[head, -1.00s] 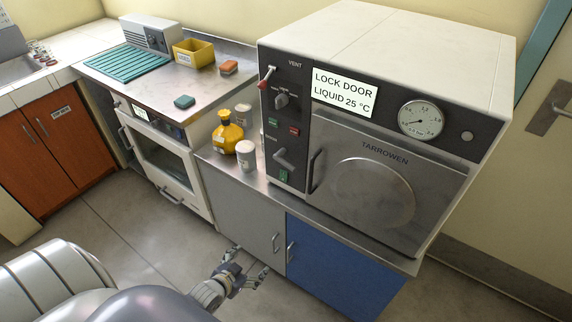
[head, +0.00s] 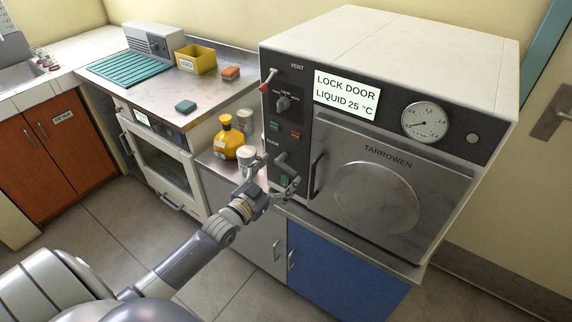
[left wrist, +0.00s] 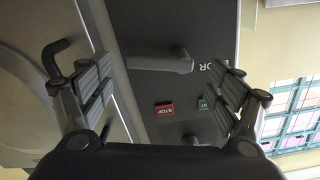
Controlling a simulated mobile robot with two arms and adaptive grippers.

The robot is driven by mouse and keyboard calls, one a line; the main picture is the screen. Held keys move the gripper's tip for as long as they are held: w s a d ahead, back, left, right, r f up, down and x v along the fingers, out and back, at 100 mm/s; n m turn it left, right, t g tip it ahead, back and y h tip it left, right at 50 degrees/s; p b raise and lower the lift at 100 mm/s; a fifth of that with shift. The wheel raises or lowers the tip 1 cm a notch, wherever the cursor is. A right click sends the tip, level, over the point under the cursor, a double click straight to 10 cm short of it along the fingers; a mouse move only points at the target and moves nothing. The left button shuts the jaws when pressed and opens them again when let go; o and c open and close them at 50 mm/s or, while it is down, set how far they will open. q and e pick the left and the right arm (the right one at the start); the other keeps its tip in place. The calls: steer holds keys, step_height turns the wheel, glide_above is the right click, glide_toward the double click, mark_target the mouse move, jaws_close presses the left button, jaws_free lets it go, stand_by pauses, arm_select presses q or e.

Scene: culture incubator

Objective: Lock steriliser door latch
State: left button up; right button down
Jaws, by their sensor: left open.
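The steriliser (head: 395,60) stands on the counter with its TARROWEN door (head: 330,150) shut. The grey latch lever (head: 281,158) is on the dark panel left of the door. It also shows in the left wrist view (left wrist: 157,63), lying roughly level there, beside the partly visible DOOR label. My left gripper (head: 276,178) is open in front of the lower panel, just below the latch. In the left wrist view the lever lies between and beyond the spread fingers (left wrist: 160,88), with no contact visible. My right gripper is not in view.
The display (head: 347,93) reads LOCK DOOR, LIQUID 25 °C. The door's bar handle (head: 316,175) is right of my gripper. Red STOP (left wrist: 164,108) and green (left wrist: 203,103) buttons are near the latch.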

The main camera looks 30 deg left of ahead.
mark_target(285, 167)
arm_select(q)
steer(key=shift+w+d, duration=0.15)
steer(key=shift+w, duration=1.8)
